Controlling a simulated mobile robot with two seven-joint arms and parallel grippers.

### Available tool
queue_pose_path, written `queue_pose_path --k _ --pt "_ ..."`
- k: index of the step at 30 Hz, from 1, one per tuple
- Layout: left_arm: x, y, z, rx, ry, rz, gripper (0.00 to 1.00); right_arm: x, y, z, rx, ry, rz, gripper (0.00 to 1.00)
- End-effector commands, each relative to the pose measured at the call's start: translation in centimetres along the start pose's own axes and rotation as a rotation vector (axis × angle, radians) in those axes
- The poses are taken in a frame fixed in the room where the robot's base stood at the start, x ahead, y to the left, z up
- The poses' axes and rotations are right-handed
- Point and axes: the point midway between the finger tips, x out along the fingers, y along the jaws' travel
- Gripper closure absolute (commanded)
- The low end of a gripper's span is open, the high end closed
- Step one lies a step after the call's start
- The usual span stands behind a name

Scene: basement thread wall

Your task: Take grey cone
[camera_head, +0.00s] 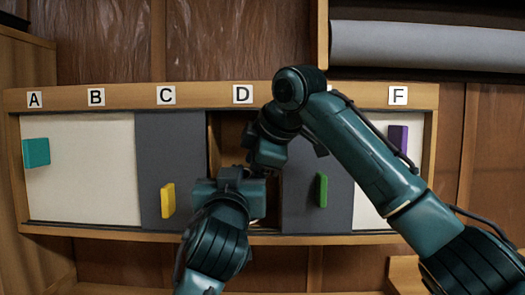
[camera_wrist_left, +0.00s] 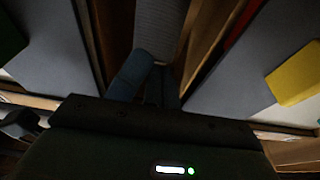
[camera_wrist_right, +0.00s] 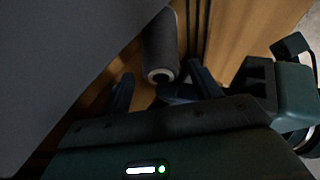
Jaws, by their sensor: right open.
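The grey cone (camera_wrist_right: 160,45) shows in the right wrist view with its hollow end towards my right gripper (camera_wrist_right: 163,86). That gripper is open, with a finger on either side below the cone's end. The cone, ribbed and grey, also shows in the left wrist view (camera_wrist_left: 160,28), reaching down to the fingers of my left gripper (camera_wrist_left: 150,75). I cannot tell whether those fingers hold it. In the head view both grippers are close together at the open compartment under label D (camera_head: 243,94); the arms hide the cone there.
Grey sliding doors flank the opening, one with a yellow handle (camera_head: 168,201), one with a green handle (camera_head: 321,190). Cream doors carry a teal handle (camera_head: 36,152) and a purple handle (camera_head: 398,138). A wooden frame surrounds them. A grey roll (camera_head: 430,46) lies above right.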

Motion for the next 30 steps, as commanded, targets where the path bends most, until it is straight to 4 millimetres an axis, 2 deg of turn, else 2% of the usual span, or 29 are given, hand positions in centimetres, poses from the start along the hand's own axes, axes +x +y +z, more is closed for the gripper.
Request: queue_pose_path --k 1,6,17,30 --pt "0.1 0.0 1.0 0.003 -0.024 -0.002 1.00 0.8 -0.1 0.0 0.000 -0.001 -0.003 0.37" --pt "0.1 0.0 1.0 0.003 -0.024 -0.001 1.00 2.1 -0.1 0.0 -0.001 0.000 -0.002 0.37" --pt "0.1 0.0 1.0 0.003 -0.024 -0.002 1.00 2.4 -0.1 0.0 -0.001 0.001 -0.001 0.37" --pt "0.1 0.0 1.0 0.003 -0.024 -0.001 1.00 2.4 0.0 0.0 -0.001 0.001 0.001 0.73"
